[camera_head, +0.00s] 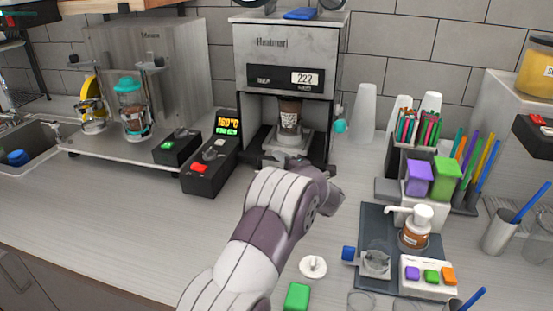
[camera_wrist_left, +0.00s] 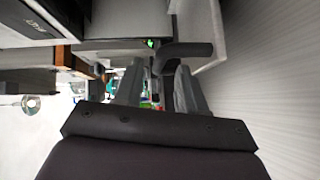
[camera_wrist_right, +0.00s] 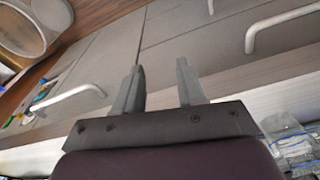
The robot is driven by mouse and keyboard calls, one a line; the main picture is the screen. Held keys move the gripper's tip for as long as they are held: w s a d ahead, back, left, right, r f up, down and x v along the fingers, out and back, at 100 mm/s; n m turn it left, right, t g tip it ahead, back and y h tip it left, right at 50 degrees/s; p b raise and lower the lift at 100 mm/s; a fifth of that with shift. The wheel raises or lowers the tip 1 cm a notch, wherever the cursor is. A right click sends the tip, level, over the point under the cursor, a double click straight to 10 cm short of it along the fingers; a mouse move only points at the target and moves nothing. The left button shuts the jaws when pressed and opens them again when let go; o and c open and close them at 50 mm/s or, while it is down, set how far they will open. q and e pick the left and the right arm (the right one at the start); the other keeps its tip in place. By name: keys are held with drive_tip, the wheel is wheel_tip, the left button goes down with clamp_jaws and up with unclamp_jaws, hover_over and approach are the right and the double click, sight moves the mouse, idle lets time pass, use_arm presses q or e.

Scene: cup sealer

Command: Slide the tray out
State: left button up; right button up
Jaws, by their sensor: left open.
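The cup sealer (camera_head: 290,65) stands at the back of the counter, a grey box with a display reading "???". My right gripper (camera_wrist_right: 160,75) is open and empty, facing cabinet fronts.
A black control box (camera_head: 210,160) reading 160°C stands left of the sealer. Cups (camera_head: 363,110), straw holders and a pump-bottle station (camera_head: 375,240) stand to the right. A green block (camera_head: 297,296) lies near the front. The left counter (camera_head: 90,220) is clear.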

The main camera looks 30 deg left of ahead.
use_arm(q)
drive_tip(key=shift+x, duration=1.2)
clamp_jaws()
use_arm(e)
drive_tip(key=shift+r, duration=0.2)
drive_tip(key=shift+s, duration=0.1)
